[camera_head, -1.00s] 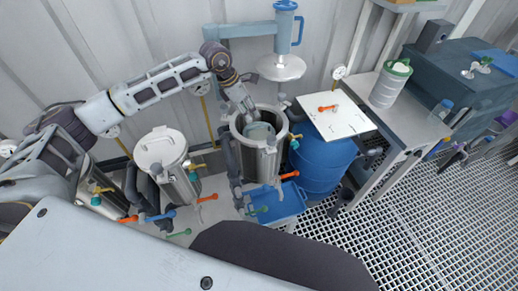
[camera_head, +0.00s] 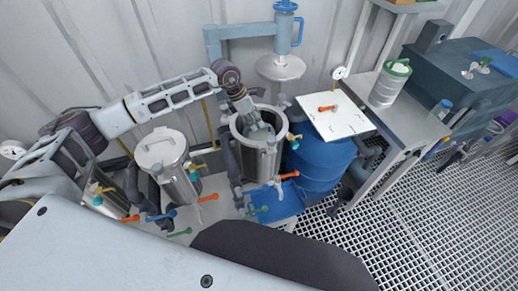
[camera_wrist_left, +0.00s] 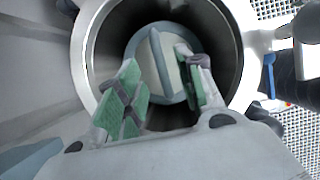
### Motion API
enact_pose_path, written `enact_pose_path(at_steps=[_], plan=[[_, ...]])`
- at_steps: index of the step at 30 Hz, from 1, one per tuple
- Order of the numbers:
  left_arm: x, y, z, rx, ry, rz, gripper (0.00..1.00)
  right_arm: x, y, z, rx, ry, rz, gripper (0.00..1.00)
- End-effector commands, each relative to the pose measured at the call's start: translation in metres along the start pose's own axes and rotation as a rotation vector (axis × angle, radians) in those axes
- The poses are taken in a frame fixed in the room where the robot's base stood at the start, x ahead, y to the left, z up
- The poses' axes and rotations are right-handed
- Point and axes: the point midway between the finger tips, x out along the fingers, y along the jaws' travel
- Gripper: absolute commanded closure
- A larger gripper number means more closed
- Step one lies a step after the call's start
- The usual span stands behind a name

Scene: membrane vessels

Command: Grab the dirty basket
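The dirty basket (camera_wrist_left: 160,64) seems to be the round, pale item with a blue-grey rim and crossbar inside the open steel vessel (camera_head: 240,133). My left gripper (camera_wrist_left: 162,88) is open. Its green-padded fingers reach into the vessel mouth, one on each side of the crossbar, with a visible gap at least on the left side. In the head view the left gripper (camera_head: 257,124) points down into the vessel and hides much of the basket (camera_head: 262,133). My right gripper is not in view.
A lidded steel vessel (camera_head: 162,150) stands to the left. The raised vessel lid (camera_head: 281,67) hangs behind the open vessel. A blue barrel (camera_head: 320,165) with a white board (camera_head: 335,117) stands to the right.

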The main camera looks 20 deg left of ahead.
Motion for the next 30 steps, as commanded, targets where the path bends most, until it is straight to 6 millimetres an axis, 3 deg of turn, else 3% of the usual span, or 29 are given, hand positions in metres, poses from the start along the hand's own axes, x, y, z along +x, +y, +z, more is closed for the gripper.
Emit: enact_pose_path(at_steps=[10, 25, 30], plan=[[0.034, -0.001, -0.001, 0.0, 0.001, 0.0, 0.63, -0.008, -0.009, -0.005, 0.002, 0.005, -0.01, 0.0], [0.036, -0.001, -0.002, 0.0, 0.0, 0.001, 0.63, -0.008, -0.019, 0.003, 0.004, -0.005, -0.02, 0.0], [0.036, -0.001, -0.002, 0.0, 0.0, 0.001, 0.82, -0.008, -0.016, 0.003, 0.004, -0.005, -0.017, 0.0]])
